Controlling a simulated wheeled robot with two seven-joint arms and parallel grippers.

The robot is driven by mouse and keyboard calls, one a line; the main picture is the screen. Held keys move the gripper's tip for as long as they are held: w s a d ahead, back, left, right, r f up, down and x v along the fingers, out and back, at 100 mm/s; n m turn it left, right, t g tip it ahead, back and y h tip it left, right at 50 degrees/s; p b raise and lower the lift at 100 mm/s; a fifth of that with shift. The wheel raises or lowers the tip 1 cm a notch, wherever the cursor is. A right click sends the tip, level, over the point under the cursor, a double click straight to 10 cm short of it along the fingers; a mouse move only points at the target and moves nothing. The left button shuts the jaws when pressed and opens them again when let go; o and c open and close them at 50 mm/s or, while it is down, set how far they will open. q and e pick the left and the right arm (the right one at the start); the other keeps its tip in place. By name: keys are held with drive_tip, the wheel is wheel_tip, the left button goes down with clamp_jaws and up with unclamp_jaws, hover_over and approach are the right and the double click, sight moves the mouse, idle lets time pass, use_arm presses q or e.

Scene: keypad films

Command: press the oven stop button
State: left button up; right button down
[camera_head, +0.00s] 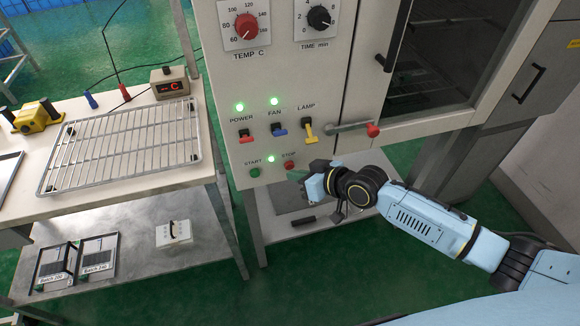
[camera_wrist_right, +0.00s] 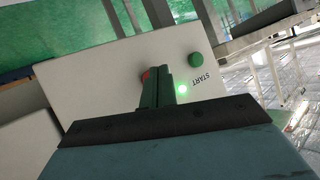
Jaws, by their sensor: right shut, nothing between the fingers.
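The red STOP button (camera_head: 289,165) is at the bottom of the oven's white front panel, right of a lit green lamp (camera_head: 271,159) and the green START button (camera_head: 255,172). My right gripper (camera_head: 298,175) is shut and empty, its tips just below and right of the STOP button. In the right wrist view the shut fingers (camera_wrist_right: 158,86) point at the panel and hide most of the red button (camera_wrist_right: 146,74). The green START button (camera_wrist_right: 195,60) and lit lamp (camera_wrist_right: 182,89) are clear there. I cannot tell whether the fingertips touch the button. My left gripper is out of view.
Above are POWER, FAN and LAMP switches (camera_head: 278,129) and a red-tipped door handle (camera_head: 372,130). The two dials (camera_head: 247,26) are higher up. A bench with a wire rack (camera_head: 124,148) stands left. A lower shelf (camera_head: 300,225) lies under the oven.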

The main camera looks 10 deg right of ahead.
drive_tip(key=shift+w, duration=0.2)
drive_tip(key=shift+w+b, duration=0.35)
drive_tip(key=shift+w, duration=0.1)
idle(0.6)
idle(0.3)
drive_tip(key=shift+s+p, duration=0.8)
drive_tip(key=shift+s, duration=0.05)
